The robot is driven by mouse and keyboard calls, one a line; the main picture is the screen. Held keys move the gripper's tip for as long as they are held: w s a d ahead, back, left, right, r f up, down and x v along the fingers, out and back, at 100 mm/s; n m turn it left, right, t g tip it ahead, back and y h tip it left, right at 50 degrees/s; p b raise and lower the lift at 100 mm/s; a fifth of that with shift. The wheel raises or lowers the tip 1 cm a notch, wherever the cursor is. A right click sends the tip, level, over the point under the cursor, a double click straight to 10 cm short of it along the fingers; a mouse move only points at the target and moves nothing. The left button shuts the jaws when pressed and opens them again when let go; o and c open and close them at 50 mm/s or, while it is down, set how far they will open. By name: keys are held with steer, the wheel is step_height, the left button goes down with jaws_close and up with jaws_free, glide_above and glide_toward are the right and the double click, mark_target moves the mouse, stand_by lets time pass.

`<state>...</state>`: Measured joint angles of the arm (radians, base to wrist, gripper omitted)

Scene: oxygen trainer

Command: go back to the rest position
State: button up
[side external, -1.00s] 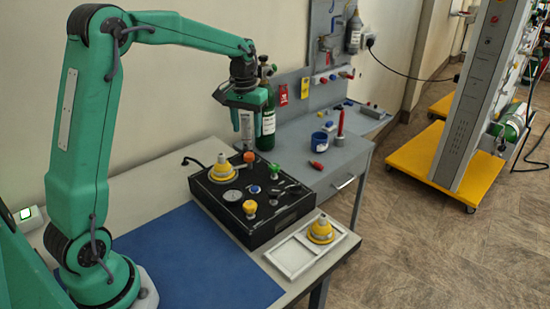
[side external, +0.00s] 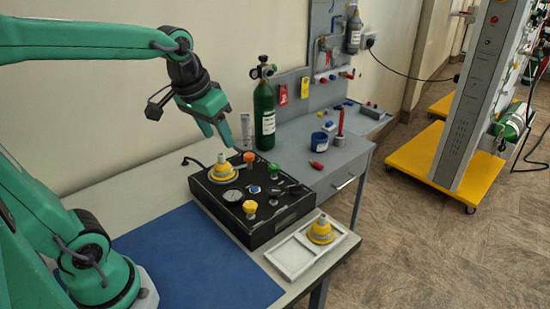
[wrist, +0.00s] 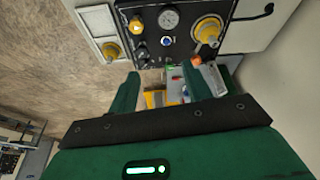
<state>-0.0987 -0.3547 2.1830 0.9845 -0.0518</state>
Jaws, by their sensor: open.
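My gripper (side external: 215,130) is open and empty, in the air above and behind the black panel box (side external: 262,222) in the side view. In the wrist view my gripper's two green fingers (wrist: 165,90) stand apart with nothing held between them. The box carries a yellow mask-like fitting (side external: 222,170), an orange knob (side external: 249,157), a yellow knob (side external: 250,207), a blue knob (side external: 255,189) and a round gauge (side external: 233,196). The gauge also shows in the wrist view (wrist: 168,18).
A white tray (side external: 287,267) holding a second yellow fitting (side external: 320,231) lies right of the box. A blue mat (side external: 190,262) covers the near table. A green cylinder (side external: 264,115) stands behind the box. A grey bench (side external: 322,175) with a blue cup (side external: 320,142) adjoins.

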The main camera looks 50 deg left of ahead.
steer(key=s+d+f+m+t, duration=0.1)
steer(key=s+d+f, duration=0.1)
steer(key=s, duration=0.6)
steer(key=shift+s+d+m+t, duration=0.25)
steer(key=shift+d+m+t, duration=0.15)
steer(key=shift+d, duration=0.15)
steer(key=shift+o, duration=0.3)
stand_by(0.4)
